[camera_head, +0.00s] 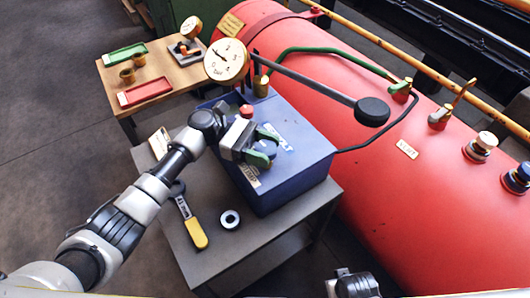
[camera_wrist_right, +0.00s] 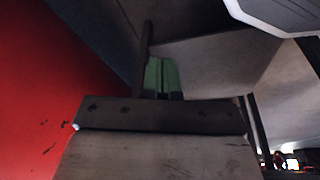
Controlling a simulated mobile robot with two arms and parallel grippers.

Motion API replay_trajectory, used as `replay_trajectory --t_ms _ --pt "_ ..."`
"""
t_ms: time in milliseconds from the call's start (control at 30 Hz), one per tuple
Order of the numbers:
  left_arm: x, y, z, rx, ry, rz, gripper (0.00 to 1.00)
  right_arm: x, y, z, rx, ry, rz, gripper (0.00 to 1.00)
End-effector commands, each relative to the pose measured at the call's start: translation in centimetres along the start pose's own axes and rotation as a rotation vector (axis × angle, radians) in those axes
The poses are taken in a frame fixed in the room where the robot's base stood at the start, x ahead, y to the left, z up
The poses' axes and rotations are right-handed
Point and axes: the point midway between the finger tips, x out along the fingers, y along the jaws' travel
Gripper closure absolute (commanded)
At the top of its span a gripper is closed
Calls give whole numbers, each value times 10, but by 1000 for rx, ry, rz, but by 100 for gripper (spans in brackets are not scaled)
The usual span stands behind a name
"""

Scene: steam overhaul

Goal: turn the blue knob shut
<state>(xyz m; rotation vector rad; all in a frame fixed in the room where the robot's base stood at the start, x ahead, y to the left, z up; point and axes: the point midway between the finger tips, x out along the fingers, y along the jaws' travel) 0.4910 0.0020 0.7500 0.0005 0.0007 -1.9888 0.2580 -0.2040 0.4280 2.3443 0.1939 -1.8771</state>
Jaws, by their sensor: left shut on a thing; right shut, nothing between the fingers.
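My left gripper (camera_head: 267,146) is over the top of the blue box, far left of that knob. Its green-padded fingers are shut on a small part there, which the fingers mostly hide. My right gripper shows in the right wrist view (camera_wrist_right: 161,76) with its green fingers together and nothing between them. Red surface fills the left of that view, and the blue knob is not seen there.
The blue box (camera_head: 295,180) stands on a grey table (camera_head: 235,245) with a yellow-handled tool (camera_head: 192,225) and a ring (camera_head: 230,219). A black-ended lever (camera_head: 371,111) reaches over the box toward the boiler. A white-topped knob (camera_head: 484,143) is beside the blue one.

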Motion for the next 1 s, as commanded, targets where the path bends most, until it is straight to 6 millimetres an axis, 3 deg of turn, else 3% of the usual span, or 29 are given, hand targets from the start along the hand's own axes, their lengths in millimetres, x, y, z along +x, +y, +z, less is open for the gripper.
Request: replay_trajectory --t_ms 300,767,800,933,1000 --pt "0 0 -1 -2 -2 -95 71 -24 1 -13 3 15 2 100" --pt "1 0 0 -1 -1 -110 71 -28 1 -15 3 17 3 100" --pt "1 0 0 -1 -1 -110 44 -28 1 -15 3 17 2 100" --pt "1 0 0 -1 -1 -109 24 -28 1 -15 3 18 2 100" --pt "0 0 0 0 -1 -109 22 -27 1 -15 3 18 2 100"
